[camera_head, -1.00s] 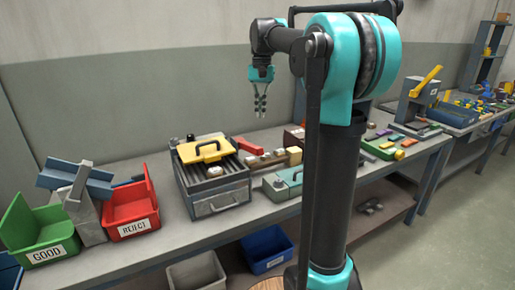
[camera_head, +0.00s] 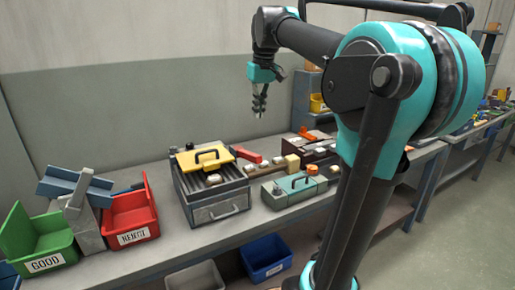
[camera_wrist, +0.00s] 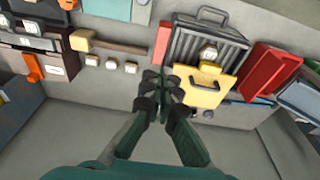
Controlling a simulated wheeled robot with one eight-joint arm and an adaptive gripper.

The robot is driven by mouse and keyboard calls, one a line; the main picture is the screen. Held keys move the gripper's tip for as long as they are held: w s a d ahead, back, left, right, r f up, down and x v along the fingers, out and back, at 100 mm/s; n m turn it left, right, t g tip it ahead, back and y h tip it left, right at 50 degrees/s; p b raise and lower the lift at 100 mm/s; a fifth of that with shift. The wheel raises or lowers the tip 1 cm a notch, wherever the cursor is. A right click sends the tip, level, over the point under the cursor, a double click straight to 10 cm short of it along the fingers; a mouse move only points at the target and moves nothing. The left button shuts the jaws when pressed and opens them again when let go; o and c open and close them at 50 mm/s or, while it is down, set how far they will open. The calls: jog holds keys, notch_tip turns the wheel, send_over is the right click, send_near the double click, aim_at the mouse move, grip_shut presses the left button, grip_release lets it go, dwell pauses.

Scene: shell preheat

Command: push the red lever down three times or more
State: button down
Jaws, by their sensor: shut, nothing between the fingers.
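The red lever (camera_head: 247,155) sticks out beside the right rear of a dark ribbed box (camera_head: 213,193) on the bench. In the wrist view the lever (camera_wrist: 162,42) is a short red bar between the ribbed box (camera_wrist: 207,45) and a wooden strip. A yellow plate with a black handle (camera_head: 204,157) lies on the box. My gripper (camera_head: 259,112) is shut and empty, pointing down. It hangs in the air above the bench, clear of the lever. In the wrist view its fingertips (camera_wrist: 160,86) lie below the lever in the picture.
A red reject bin (camera_head: 131,214) and a green good bin (camera_head: 38,241) stand at the left, with a blue chute above. A teal box (camera_head: 293,190) and several pale blocks stand right of the ribbed box. A blue bin (camera_head: 266,257) is below the bench.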

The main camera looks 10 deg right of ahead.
jog(key=shift+f, duration=0.15)
send_over(258, 155)
jog(key=w, duration=0.1)
jog(key=f, duration=0.9)
jog(key=shift+a+f, duration=0.2)
jog(key=shift+f, duration=0.1)
jog(key=f, duration=0.3)
jog(key=shift+s+d, duration=0.1)
jog(key=shift+s, duration=0.3)
jog(key=shift+s+f, duration=0.1)
jog(key=shift+f, duration=0.35)
jog(key=shift+s+d+f, duration=0.15)
jog(key=shift+s+f, duration=0.1)
jog(key=shift+f, duration=0.15)
notch_tip(258, 155, down, 8)
jog(key=s+t+y, duration=0.1)
jog(key=s+t, duration=0.1)
jog(key=t, duration=0.3)
jog(key=shift+d+r+y, duration=0.25)
jog(key=shift+y, duration=0.05)
jog(key=shift+f, duration=0.1)
